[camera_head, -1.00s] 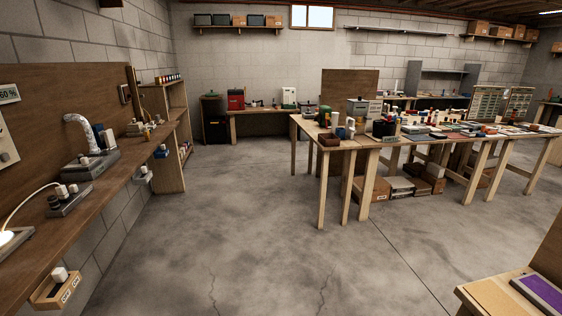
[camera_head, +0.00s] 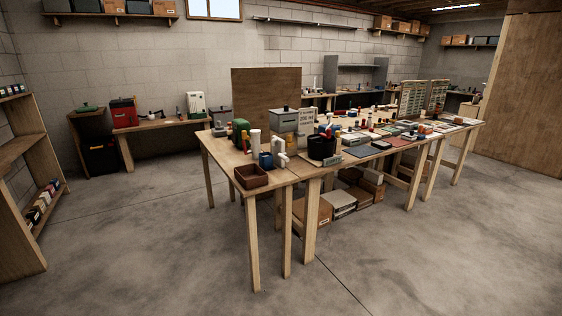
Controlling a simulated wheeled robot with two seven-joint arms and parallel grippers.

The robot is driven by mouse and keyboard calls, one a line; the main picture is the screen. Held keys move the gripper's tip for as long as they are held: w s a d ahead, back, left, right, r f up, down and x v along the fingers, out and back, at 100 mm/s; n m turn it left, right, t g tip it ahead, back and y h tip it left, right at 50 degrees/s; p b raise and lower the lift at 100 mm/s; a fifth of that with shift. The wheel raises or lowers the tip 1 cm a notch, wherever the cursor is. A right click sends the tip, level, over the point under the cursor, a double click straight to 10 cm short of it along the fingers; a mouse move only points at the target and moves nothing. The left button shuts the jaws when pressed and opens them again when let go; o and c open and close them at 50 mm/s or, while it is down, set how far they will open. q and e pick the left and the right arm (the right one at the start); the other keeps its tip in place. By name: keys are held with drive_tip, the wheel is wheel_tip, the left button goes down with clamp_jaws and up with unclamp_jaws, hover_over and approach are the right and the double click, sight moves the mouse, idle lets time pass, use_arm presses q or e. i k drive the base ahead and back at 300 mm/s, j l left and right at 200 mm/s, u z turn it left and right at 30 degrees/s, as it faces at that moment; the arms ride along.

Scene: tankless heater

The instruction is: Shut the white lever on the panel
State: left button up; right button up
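I cannot make out the panel or its white lever in the head view. On the far bench stands a white upright box (camera_head: 196,104), too small to tell whether it bears a lever. A grey box-shaped unit (camera_head: 292,121) stands on the middle table, and no lever can be told on it. Neither of my grippers is in view.
A long wooden table (camera_head: 275,178) crowded with small items stands ahead. Boxes (camera_head: 338,202) sit beneath it. A wooden shelf (camera_head: 22,165) is at the left edge, and a wooden partition (camera_head: 520,95) at the right. The concrete floor (camera_head: 150,255) in front is clear.

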sight(282, 156)
drive_tip(key=i+l+u, duration=0.2)
drive_tip(key=u, duration=0.2)
drive_tip(key=i+l+u, duration=0.25)
drive_tip(key=u, duration=0.15)
drive_tip(key=i+l+u, duration=0.2)
drive_tip(key=l+u, duration=0.2)
